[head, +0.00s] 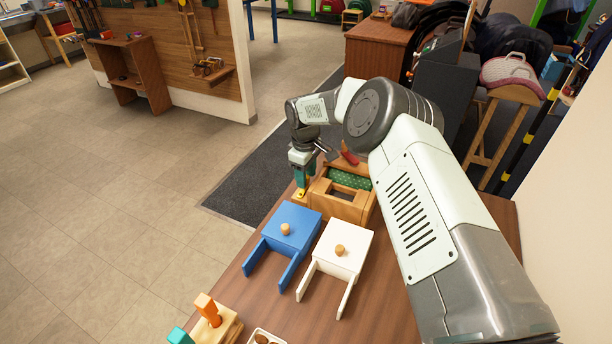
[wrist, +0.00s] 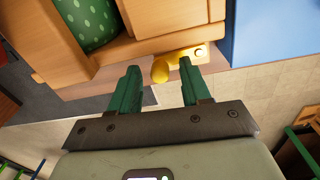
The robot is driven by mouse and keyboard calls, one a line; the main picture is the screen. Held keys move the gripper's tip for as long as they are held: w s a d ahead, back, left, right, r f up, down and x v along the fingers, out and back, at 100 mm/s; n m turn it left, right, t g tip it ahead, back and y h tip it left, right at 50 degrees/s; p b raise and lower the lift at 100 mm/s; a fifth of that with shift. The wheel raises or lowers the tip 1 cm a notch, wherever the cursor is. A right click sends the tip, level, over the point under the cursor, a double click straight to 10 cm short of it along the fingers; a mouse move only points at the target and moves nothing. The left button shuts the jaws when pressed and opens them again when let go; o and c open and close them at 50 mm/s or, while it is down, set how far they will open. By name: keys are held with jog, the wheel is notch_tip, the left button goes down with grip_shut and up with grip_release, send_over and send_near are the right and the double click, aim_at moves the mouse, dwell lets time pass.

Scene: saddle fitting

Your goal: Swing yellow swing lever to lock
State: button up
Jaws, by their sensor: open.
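The yellow swing lever (wrist: 180,60) is on the side of a wooden box (wrist: 178,18). In the wrist view its rounded end lies between my fingertips and its bar runs right to a pivot, passing just beyond the right fingertip. In the head view only a bit of yellow (head: 300,194) shows below my gripper (head: 303,183), beside the wooden box (head: 340,204). My gripper (wrist: 159,66) is open, its green fingers on either side of the lever's rounded end. I cannot tell whether either finger touches it.
A green dotted cushion (wrist: 94,22) lies inside the wooden box. A blue box (head: 283,228) and a white box (head: 341,248), each with a round knob, stand in front. A wooden block with an orange peg (head: 208,310) is near the table's front. Open floor lies left of the table (head: 375,310).

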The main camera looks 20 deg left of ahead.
jog(key=shift+f, duration=0.4)
jog(key=shift+c, duration=0.4)
grip_shut()
jog(key=shift+d+m, duration=0.25)
jog(key=shift+m, duration=0.35)
jog(key=shift+o, duration=0.4)
grip_release()
notch_tip(320, 180, up, 11)
jog(key=shift+s, duration=0.2)
